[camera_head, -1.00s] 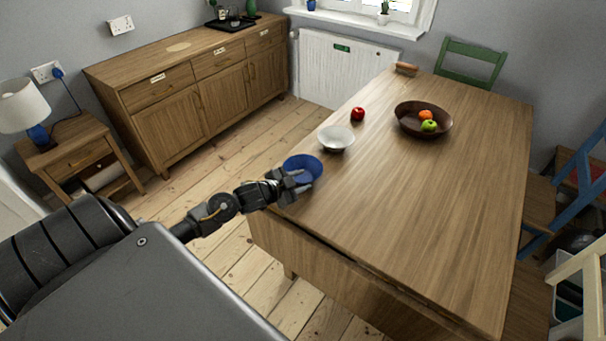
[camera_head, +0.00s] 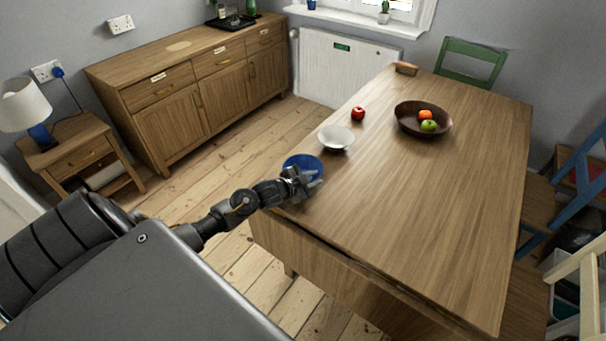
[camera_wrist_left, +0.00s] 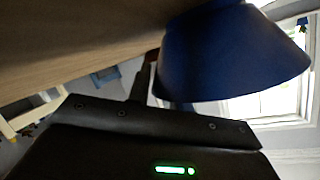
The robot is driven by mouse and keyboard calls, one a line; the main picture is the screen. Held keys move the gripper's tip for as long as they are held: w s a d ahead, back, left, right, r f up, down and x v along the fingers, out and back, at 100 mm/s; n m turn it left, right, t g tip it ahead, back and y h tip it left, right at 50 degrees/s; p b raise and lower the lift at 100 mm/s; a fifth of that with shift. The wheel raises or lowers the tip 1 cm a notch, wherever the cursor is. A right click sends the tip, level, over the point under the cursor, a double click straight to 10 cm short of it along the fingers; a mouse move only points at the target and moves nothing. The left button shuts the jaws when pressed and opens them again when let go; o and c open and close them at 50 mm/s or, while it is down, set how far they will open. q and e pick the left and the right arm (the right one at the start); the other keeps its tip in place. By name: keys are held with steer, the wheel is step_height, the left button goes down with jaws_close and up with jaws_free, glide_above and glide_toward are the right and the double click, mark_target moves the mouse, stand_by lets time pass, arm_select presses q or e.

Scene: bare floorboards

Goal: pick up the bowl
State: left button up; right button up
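A blue bowl (camera_head: 300,161) stands upright near the left edge of the wooden table (camera_head: 420,220). My left gripper (camera_head: 309,181) is at the bowl's near side and covers part of it. Its fingers look apart. In the left wrist view the blue bowl (camera_wrist_left: 225,55) is large and close, beside one dark finger; the other finger is hidden there. I cannot tell whether the fingers touch the bowl. A white bowl (camera_head: 336,138) stands just beyond the blue one. A brown bowl (camera_head: 408,122) farther right holds fruit. My right gripper is not in view.
A red apple (camera_head: 358,114) lies beyond the white bowl. The brown bowl holds an orange (camera_head: 425,115) and a green apple (camera_head: 428,126). The near and right parts of the tabletop are clear. A green chair (camera_head: 470,62) stands at the far end.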

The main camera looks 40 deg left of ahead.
arm_select(q)
jaws_close()
steer(key=shift+r, duration=0.15)
steer(key=shift+r, duration=0.15)
step_height(320, 180, up, 2)
steer(key=shift+w+r+b, duration=0.1)
steer(key=shift+r+b, duration=0.05)
steer(key=shift+b, duration=0.25)
steer(key=s+r, duration=1)
steer(key=s, duration=0.4)
steer(key=shift+a+r+b, duration=0.15)
steer(key=shift+a+b, duration=0.05)
steer(key=shift+b, duration=0.15)
